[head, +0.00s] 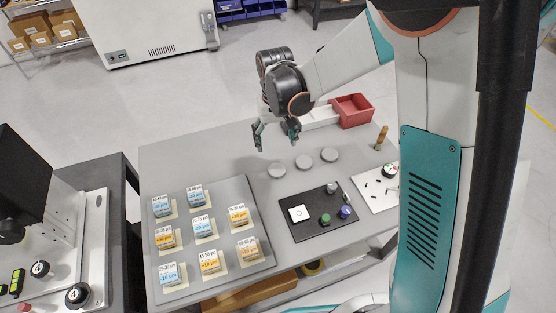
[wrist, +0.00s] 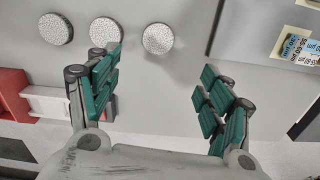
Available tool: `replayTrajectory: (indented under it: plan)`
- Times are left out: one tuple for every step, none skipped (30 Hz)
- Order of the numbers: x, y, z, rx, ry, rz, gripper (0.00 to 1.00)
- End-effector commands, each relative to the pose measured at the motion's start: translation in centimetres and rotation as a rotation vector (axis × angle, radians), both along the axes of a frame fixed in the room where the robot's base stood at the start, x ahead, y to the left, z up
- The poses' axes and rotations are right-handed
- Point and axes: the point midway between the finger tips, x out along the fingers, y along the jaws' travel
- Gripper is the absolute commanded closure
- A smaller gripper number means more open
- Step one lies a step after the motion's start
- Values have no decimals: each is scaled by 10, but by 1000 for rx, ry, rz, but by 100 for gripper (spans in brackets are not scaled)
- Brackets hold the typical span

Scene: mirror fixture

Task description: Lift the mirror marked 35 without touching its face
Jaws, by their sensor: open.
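Three round grey discs with speckled tops lie in a row on the grey table: a left disc (head: 277,171), a middle disc (head: 304,161) and a right disc (head: 329,155). No number 35 is readable on any of them, so I cannot tell which mirror is marked 35. My gripper (head: 276,142) is open and empty above the table, behind the left disc. In the wrist view, my green-padded fingers (wrist: 160,78) are spread wide; the left disc (wrist: 158,39) shows beyond the gap between them, and the left finger partly overlaps the middle disc (wrist: 105,31).
A grey tray (head: 185,239) with several labelled blocks is at the left. A black mat (head: 300,229) with small parts, a white plate (head: 372,197) and a wooden-handled tool (head: 381,137) are at the right. A red bin (head: 352,110) stands at the back beside a white tray (head: 318,117).

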Motion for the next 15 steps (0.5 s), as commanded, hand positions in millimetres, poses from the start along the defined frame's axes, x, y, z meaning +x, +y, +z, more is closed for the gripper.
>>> replayTrajectory:
  plan:
    - [0, 1, -3, -1, 3, 2, 27]
    - [0, 1, -6, -2, 4, 2, 27]
    - [0, 1, -12, -2, 5, 2, 27]
    - [0, 1, -16, -2, 5, 2, 27]
    - [0, 1, -21, -2, 5, 2, 27]
    - [0, 1, -29, -2, 5, 2, 27]
    - [0, 1, -35, -2, 4, 2, 27]
    - [1, 1, -42, -2, 4, 2, 27]
    - [1, 1, -49, -2, 4, 2, 27]
    - [0, 1, -55, -2, 4, 2, 27]
    - [1, 1, -60, -2, 4, 2, 27]
    - [1, 1, -67, -2, 4, 2, 27]
    - [0, 0, -71, -2, 4, 2, 27]
    - [0, 0, -75, -2, 4, 2, 27]
    - [0, 0, -79, -2, 4, 2, 27]
